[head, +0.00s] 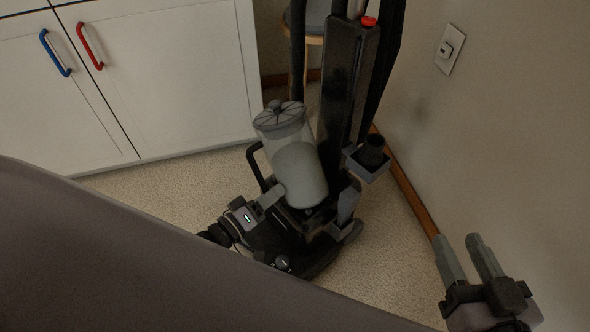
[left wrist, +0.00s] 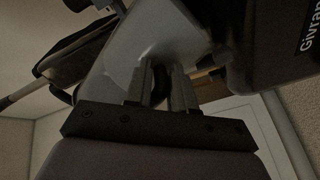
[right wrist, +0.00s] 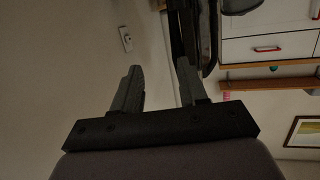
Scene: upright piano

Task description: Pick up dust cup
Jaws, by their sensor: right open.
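The dust cup (head: 299,173) is a clear cylinder with a grey fill, a dark grey lid and a black side handle (head: 257,166). It stands, slightly tilted in the picture, in the black upright vacuum cleaner (head: 347,90). My left gripper (head: 270,196) is at the cup's lower left side, by the lower end of the handle. In the left wrist view its fingers (left wrist: 160,72) stand partly apart with something dark between or behind them; I cannot tell whether they grip it. My right gripper (head: 462,250) is open and empty at the lower right, away from the cup.
White cabinets (head: 160,60) with a blue and a red handle stand at the back left. A stool (head: 314,30) is behind the vacuum. The wall (head: 500,120) with a switch is close on the right. Carpet (head: 160,190) is bare left of the vacuum.

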